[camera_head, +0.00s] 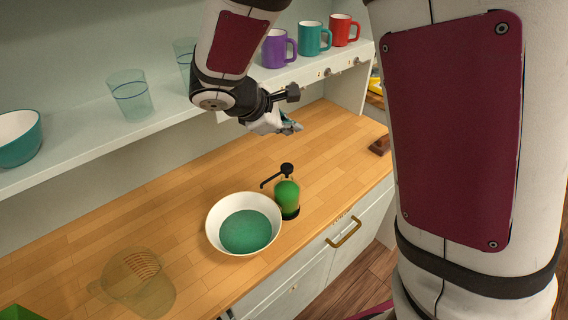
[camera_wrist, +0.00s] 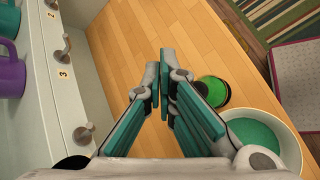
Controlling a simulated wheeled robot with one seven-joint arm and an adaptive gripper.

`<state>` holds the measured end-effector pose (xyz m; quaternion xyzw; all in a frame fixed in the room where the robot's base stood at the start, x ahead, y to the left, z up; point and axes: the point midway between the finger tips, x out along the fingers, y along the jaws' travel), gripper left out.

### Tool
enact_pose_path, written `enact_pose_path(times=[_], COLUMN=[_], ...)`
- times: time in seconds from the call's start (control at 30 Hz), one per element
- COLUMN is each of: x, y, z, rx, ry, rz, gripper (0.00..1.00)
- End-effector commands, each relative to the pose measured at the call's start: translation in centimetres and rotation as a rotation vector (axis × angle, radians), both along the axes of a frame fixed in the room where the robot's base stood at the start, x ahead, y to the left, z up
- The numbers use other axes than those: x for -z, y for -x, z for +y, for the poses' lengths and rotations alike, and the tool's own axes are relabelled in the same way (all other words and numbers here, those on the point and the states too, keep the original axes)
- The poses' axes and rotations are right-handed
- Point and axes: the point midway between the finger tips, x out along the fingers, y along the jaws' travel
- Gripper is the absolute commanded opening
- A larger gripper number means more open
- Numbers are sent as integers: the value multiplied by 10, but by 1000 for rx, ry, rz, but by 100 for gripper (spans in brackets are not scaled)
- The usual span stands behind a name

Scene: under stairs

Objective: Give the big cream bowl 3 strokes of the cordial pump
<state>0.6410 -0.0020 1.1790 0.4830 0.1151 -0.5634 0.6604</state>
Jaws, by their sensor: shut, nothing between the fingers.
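The big cream bowl (camera_head: 214,224) stands on the wooden counter, with a round teal-green area in its bottom; I cannot tell if that is liquid. It also shows at the right of the wrist view (camera_wrist: 291,147). The cordial pump (camera_head: 288,196) stands upright just right of the bowl, a green bottle with a black head and a spout pointing left, over the bowl's far rim side. From above in the wrist view it is a green and black round shape (camera_wrist: 211,91). My gripper (camera_head: 294,127) is shut and empty, above the counter, behind the pump and apart from it.
A clear measuring jug (camera_head: 130,276) stands at the counter's front left. A shelf (camera_head: 75,150) along the wall holds glasses, a teal bowl (camera_head: 18,138) and purple, teal and red mugs (camera_head: 314,39). Hooks line the shelf edge. A small brown object (camera_head: 380,146) lies at the counter's right end.

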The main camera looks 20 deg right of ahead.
Motion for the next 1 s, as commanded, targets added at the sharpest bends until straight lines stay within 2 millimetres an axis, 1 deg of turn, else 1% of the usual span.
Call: enact_pose_path(times=[0.17,0.4,0.6,0.8,1.0], x=[15,48,71,85,87], y=[-2,-3,-3,-1,0], z=[0,0,0,0,0], rx=[-2,-3,-2,-1,-1], ry=[1,0,1,1,-1], rz=[3,2,2,1,1], gripper=[0,0,0,0,0])
